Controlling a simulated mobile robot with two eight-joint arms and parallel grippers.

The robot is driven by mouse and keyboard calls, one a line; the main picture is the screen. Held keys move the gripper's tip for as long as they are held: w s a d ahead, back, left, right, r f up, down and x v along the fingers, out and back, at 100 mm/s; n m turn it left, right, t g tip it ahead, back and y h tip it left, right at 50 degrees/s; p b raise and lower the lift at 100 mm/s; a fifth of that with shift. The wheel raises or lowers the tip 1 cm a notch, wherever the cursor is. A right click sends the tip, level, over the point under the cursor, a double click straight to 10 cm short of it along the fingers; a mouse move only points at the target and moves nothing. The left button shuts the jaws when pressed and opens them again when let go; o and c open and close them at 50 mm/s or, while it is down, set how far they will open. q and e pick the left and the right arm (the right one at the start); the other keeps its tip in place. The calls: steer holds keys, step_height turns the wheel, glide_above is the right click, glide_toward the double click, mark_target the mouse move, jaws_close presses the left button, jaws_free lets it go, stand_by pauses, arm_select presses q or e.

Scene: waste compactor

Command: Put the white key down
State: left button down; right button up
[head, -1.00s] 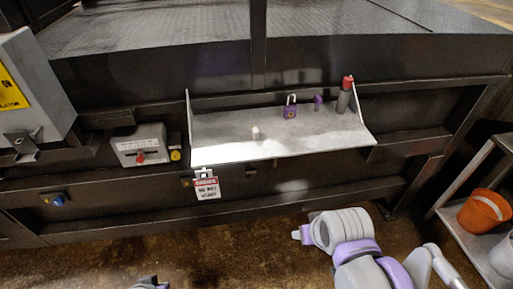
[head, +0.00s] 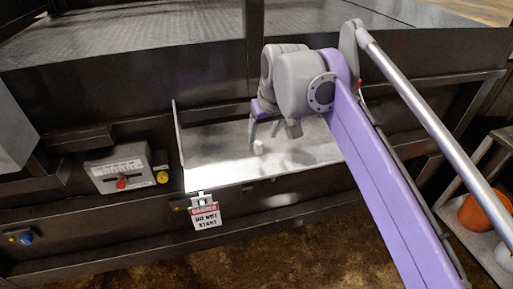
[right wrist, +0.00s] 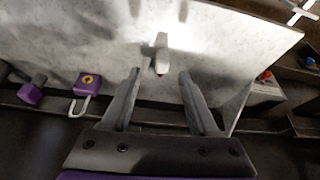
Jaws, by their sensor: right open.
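The white key (head: 258,147) is a small pale piece on the grey metal shelf (head: 225,170), near the middle. It also shows in the right wrist view (right wrist: 161,53), just beyond the fingertips and roughly midway between them. My right gripper (head: 273,129) hangs over the shelf, its two fingers apart. In the right wrist view the open fingers (right wrist: 160,76) hold nothing, and the key appears apart from them. My left gripper is not in view.
A purple padlock (right wrist: 88,83) and a purple piece (right wrist: 32,91) lie on the shelf, hidden by my arm in the head view. A danger tag (head: 205,216) hangs below the shelf front. A switch box (head: 120,170) is at left, an orange bucket (head: 485,213) at right.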

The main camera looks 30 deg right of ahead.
mark_target(258, 142)
steer(key=x, duration=0.5)
steer(key=shift+w+a+f+b, duration=0.2)
steer(key=shift+w+b, duration=0.1)
steer(key=shift+b, duration=0.1)
jaws_close()
